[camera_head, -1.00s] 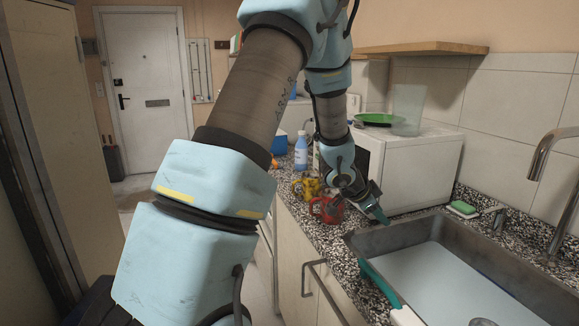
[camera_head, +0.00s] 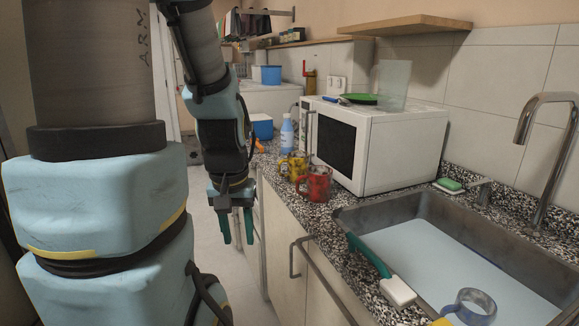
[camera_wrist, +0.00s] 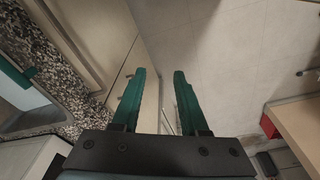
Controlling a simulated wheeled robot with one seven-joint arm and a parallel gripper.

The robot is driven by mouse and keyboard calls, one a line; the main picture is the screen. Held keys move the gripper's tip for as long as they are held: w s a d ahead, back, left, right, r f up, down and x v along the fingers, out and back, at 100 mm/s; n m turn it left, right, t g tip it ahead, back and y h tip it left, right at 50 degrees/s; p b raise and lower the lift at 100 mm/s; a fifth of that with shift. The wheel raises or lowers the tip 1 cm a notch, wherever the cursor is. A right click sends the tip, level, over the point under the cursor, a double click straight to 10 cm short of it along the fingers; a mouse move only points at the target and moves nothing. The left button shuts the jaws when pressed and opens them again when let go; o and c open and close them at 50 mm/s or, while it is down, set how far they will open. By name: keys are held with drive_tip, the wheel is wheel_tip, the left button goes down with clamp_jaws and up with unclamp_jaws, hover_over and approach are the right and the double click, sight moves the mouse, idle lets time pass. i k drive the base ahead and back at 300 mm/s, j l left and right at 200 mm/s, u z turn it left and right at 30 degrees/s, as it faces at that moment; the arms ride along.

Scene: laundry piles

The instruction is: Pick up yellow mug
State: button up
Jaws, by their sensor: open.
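The yellow mug (camera_head: 293,166) stands on the speckled counter in the head view, in front of the microwave and just behind a red mug (camera_head: 316,185). The red mug hides part of its lower right side. My gripper (camera_head: 236,229) hangs to the left of both mugs, off the counter's front edge, with its green fingers pointing down. It is open and empty. In the wrist view the two fingers (camera_wrist: 160,100) are spread apart over the floor and cabinet front. No mug shows in that view.
A white microwave (camera_head: 377,143) stands behind the mugs. A blue bottle (camera_head: 287,136) is farther back. To the right is the sink (camera_head: 352,222), with a green-and-white brush (camera_head: 398,291) on its front edge. A cabinet handle (camera_head: 293,262) sticks out below the counter.

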sight(298, 162)
drive_tip(key=i+j, duration=0.25)
drive_tip(key=i, duration=0.15)
drive_tip(key=i+j, duration=0.3)
drive_tip(key=i, duration=0.15)
drive_tip(key=i+j+u, duration=0.1)
drive_tip(key=i+j, duration=0.15)
drive_tip(key=i, duration=0.15)
drive_tip(key=i+j, duration=0.25)
drive_tip(key=i, duration=0.2)
